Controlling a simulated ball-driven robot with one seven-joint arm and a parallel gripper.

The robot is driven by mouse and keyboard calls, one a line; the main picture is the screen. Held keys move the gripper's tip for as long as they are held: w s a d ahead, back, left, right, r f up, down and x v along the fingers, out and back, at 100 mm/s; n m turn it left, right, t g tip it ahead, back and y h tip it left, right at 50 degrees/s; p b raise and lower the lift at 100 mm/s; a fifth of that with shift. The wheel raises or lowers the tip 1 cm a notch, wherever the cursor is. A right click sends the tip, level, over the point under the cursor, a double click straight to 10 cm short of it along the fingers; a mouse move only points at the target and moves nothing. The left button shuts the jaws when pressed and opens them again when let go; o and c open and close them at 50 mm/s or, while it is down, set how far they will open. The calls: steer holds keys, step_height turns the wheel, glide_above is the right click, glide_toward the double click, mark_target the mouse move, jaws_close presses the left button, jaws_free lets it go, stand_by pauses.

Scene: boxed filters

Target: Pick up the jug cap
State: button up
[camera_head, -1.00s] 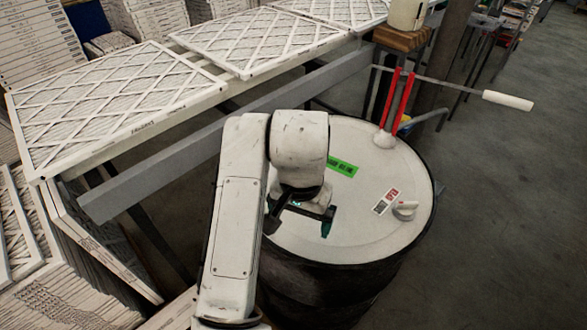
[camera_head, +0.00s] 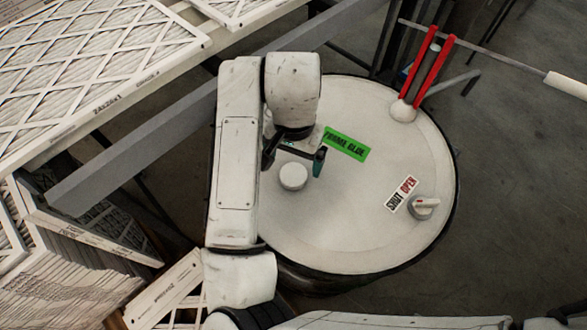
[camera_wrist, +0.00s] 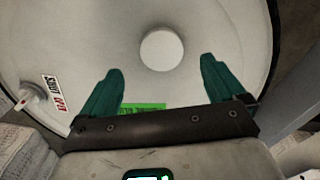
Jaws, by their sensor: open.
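A round white cap (camera_head: 293,177) lies on the pale top of the drum (camera_head: 350,225). I take it to be the jug cap. In the wrist view the cap (camera_wrist: 161,49) is just beyond my fingertips, roughly centred between them. My gripper (camera_head: 293,160) is open and empty, with its teal fingers spread wide. In the wrist view the fingers of my gripper (camera_wrist: 160,66) stand apart on either side, short of the cap. My gripper is above the drum top. I cannot tell the exact height.
A green label (camera_head: 346,143), a shut/open label (camera_head: 402,195) and a valve knob (camera_head: 423,207) are on the drum top. Red handles (camera_head: 433,70) rise at its far edge. A grey rail (camera_head: 150,140) and boxed filters (camera_head: 80,60) stand left.

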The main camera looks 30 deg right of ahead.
mark_target(293, 174)
steer(key=shift+w+f+p, duration=0.1)
steer(key=shift+f+p, duration=0.45)
steer(key=shift+f, duration=2.5)
steer(key=c, duration=1.1)
steer(key=shift+r, duration=0.1)
